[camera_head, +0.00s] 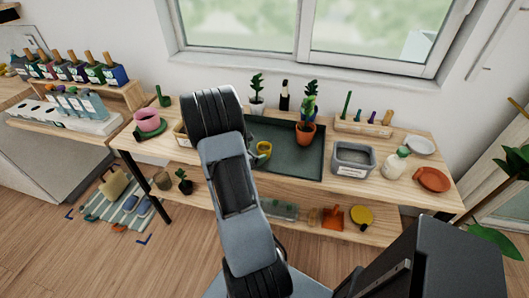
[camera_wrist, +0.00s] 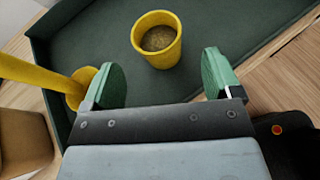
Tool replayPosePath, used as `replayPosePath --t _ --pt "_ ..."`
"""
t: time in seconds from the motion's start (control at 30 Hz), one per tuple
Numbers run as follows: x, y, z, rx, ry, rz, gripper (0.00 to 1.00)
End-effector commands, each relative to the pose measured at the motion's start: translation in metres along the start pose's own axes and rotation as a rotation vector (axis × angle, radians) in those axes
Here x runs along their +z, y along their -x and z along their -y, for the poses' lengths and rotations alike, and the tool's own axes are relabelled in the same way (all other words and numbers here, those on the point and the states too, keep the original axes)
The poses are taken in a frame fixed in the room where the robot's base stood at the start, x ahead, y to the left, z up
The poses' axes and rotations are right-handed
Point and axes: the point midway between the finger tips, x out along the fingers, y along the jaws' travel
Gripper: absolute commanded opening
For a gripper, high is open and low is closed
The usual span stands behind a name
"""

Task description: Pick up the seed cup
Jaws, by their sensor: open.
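The seed cup (camera_wrist: 157,52) is a small yellow cup holding brown grains, upright on the dark green tray (camera_wrist: 235,22) in the wrist view. In the head view the cup (camera_head: 264,149) shows just right of my arm, on the tray (camera_head: 285,130). My gripper (camera_wrist: 162,78) is open and empty. Its two green-padded fingers stand apart on the near side of the cup, with the cup between their directions and not visibly touched. In the head view my arm hides the gripper's fingers.
A yellow long-handled tool (camera_wrist: 40,75) lies left of my left finger, and a brown pot (camera_wrist: 24,140) is at lower left. On the table, an orange plant pot (camera_head: 305,135) and a grey bin (camera_head: 353,160) stand to the right. The tray has a raised rim.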

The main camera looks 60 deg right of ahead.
Motion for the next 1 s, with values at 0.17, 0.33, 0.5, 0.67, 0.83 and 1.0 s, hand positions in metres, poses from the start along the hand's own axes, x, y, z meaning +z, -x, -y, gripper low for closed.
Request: replayPosePath --t 0.17,0.33,0.5,0.67,0.83,1.0 --pt "0.000 -0.013 0.000 -0.001 -0.001 -0.001 0.84" --pt "0.000 -0.024 -0.001 -0.002 -0.002 -0.001 0.84" --pt "-0.002 -0.048 -0.003 -0.003 -0.002 -0.001 0.84" --pt "-0.002 -0.062 -0.003 -0.002 -0.002 -0.002 0.84" --pt "-0.003 -0.066 -0.003 0.000 -0.002 -0.001 0.84" --pt "-0.003 -0.065 -0.003 0.000 -0.002 -0.001 0.80"
